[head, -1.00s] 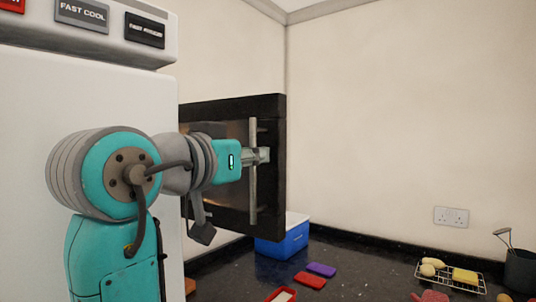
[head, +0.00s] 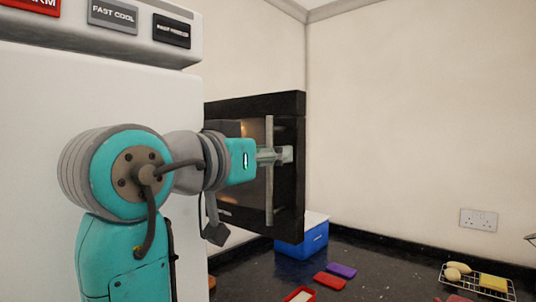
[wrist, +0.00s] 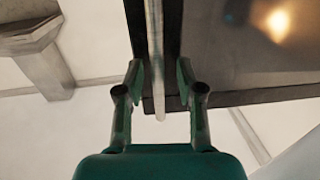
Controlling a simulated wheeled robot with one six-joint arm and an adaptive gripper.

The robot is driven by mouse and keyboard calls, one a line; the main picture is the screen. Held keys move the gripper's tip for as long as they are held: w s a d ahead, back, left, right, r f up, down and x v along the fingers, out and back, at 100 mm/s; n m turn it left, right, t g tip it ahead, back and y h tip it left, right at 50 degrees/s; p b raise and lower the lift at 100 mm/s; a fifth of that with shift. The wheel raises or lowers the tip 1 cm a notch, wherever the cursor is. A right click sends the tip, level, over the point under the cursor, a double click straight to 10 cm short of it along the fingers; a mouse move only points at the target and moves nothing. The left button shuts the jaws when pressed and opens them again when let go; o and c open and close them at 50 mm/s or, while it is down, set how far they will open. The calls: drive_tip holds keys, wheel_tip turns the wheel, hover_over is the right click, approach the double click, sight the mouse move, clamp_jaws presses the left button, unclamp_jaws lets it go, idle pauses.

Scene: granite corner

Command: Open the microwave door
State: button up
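The microwave door (head: 291,205) is a dark panel with a black frame, beyond the white appliance in the head view. A vertical metal bar handle (head: 269,200) runs along its right side. My gripper (head: 282,155) is at the handle's upper part. In the wrist view the handle (wrist: 154,50) passes between the two fingertips of my gripper (wrist: 157,75), with a gap on each side. The gripper is open around the bar, not closed on it. The door panel (wrist: 235,60) carries a warm light spot. Its left part is hidden by my arm, and I cannot tell whether it is ajar.
A white appliance (head: 60,120) with labelled buttons stands close at left. Below the microwave is a blue box (head: 300,243) on the dark worktop (head: 375,270). Red (head: 329,281) and purple (head: 342,270) flat items and a wire rack (head: 470,283) lie there.

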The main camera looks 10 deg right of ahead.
drive_tip(key=shift+s, duration=0.1)
drive_tip(key=v, duration=1.2)
